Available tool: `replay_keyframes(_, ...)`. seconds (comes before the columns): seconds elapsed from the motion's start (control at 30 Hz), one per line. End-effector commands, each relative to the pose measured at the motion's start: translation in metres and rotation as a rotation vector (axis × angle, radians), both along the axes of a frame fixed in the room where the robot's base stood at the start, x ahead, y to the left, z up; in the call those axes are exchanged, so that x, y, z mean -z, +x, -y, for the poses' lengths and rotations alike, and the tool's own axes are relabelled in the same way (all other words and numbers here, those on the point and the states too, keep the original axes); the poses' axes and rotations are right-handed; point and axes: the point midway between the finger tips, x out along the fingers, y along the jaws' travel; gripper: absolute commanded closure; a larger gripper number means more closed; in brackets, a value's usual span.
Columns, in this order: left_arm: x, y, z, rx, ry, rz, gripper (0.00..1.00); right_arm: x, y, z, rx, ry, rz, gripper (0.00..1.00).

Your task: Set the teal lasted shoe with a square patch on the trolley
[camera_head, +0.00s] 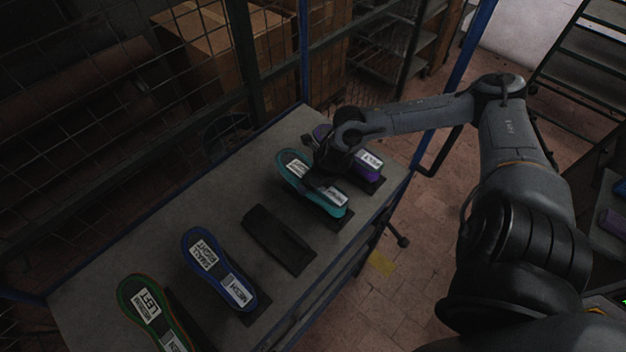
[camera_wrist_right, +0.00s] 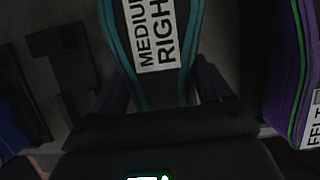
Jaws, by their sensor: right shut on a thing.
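The teal shoe (camera_head: 321,203) is on the grey bench, over a dark stand; I cannot tell whether it is resting or slightly lifted. It carries white labels, and the right wrist view shows "MEDIUM RIGHT" on the teal shoe (camera_wrist_right: 185,75). I cannot make out a square patch. My right gripper (camera_head: 326,170) is shut on the shoe's middle, with its fingers on either side in the right wrist view (camera_wrist_right: 160,90). My left gripper is out of view. I cannot identify the trolley for certain.
A purple shoe (camera_head: 372,170) stands close beside the teal one. A blue shoe (camera_head: 218,268) and a green-orange shoe (camera_head: 150,312) stand nearer on the bench (camera_head: 190,205). An empty dark stand (camera_head: 278,240) lies between. A dark surface (camera_head: 606,238) shows at the right edge. Wire mesh backs the bench.

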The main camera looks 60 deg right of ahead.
Motion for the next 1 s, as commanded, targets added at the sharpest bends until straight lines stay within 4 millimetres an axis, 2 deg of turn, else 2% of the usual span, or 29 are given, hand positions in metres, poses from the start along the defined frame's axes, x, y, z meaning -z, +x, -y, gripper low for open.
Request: replay_keyframes(1.0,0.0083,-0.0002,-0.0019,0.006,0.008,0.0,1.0,0.0078,0.0012,0.0001,0.0,-0.001,0.004,0.83)
